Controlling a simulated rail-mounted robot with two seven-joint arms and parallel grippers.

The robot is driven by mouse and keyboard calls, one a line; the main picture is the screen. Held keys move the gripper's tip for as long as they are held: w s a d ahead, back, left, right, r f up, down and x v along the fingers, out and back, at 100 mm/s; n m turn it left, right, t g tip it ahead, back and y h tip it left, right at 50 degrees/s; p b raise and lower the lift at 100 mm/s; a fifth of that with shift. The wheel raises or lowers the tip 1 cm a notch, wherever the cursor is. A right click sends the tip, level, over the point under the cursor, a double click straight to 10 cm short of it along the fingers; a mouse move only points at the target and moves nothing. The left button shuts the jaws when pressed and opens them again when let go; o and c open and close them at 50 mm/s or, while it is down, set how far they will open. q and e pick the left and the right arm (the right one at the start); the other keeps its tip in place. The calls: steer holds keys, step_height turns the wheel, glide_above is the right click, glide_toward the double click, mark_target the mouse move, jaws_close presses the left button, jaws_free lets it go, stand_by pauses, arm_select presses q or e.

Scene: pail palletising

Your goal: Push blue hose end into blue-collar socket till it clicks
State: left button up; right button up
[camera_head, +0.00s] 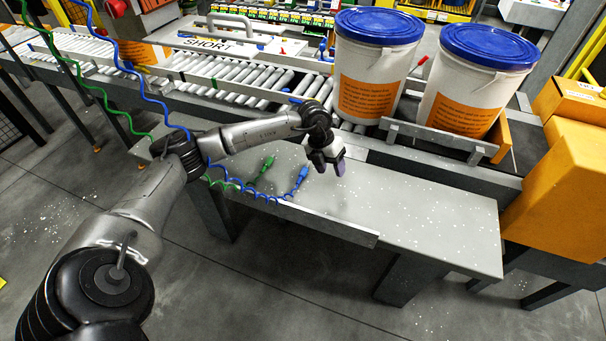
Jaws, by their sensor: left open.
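The blue hose end (303,173) lies on the grey metal table, at the end of a coiled blue hose (245,189). My left gripper (330,169) is above the table, just right of the blue hose end. Its fingers point down, are open and hold nothing; they look apart from the hose end. I cannot make out a blue-collar socket for certain. My right gripper is not in view.
A green hose end (266,165) lies left of the blue one. The table (420,212) is clear to the right, with a raised front lip. Two white pails (372,65) (470,80) with blue lids stand behind a metal rail. A roller conveyor (225,75) runs behind.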

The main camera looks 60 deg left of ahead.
arm_select(q)
steer(key=s+a+r+n+g+y, duration=0.2)
steer(key=s+a+r+y, duration=0.1)
steer(key=a, duration=0.7)
steer(key=b, duration=0.2)
glide_above(301, 174)
step_height(301, 174, down, 7)
steer(key=shift+w+r, duration=0.1)
steer(key=shift+w, duration=0.05)
steer(key=shift+f, duration=0.8)
step_height(301, 174, down, 5)
steer(key=shift+d+b, duration=0.1)
steer(key=shift+b, duration=0.8)
steer(key=shift+c, duration=0.4)
steer(key=shift+c, duration=0.7)
jaws_close()
